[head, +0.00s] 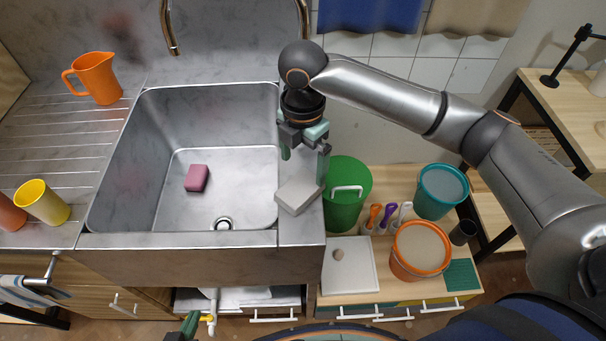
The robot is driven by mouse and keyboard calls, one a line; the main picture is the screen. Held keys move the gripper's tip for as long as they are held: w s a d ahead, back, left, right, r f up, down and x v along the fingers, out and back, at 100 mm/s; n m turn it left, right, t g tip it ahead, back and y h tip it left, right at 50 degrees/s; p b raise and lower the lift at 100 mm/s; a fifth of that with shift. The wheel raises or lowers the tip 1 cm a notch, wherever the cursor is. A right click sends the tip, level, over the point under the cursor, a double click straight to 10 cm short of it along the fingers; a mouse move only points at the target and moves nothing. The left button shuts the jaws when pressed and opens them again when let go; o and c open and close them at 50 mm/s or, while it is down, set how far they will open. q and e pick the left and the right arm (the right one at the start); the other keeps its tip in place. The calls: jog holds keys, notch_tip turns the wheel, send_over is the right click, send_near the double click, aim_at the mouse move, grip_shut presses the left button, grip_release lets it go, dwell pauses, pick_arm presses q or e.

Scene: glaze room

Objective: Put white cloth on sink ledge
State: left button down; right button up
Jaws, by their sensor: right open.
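The white cloth (298,196), a folded flat block, lies on the sink ledge (300,230), the narrow metal strip right of the basin. Its left corner reaches the basin's edge. My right gripper (304,168) is open just above and behind the cloth. One finger hangs over the basin side and the other comes down by the cloth's right end; I cannot tell whether it touches. A green fingertip of my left gripper (190,323) shows at the bottom edge, low in front of the sink cabinet; the rest is hidden.
The sink basin (170,205) holds a pink sponge (197,178). An orange jug (95,77) and a yellow cup (42,203) stand on the drainboard. Right of the ledge are a green bin (346,205), an orange bucket (420,248) and a teal bucket (441,190).

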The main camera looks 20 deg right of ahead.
aim_at(303, 185)
notch_tip(303, 185, up, 6)
jog(key=shift+f, duration=0.2)
dwell(0.5)
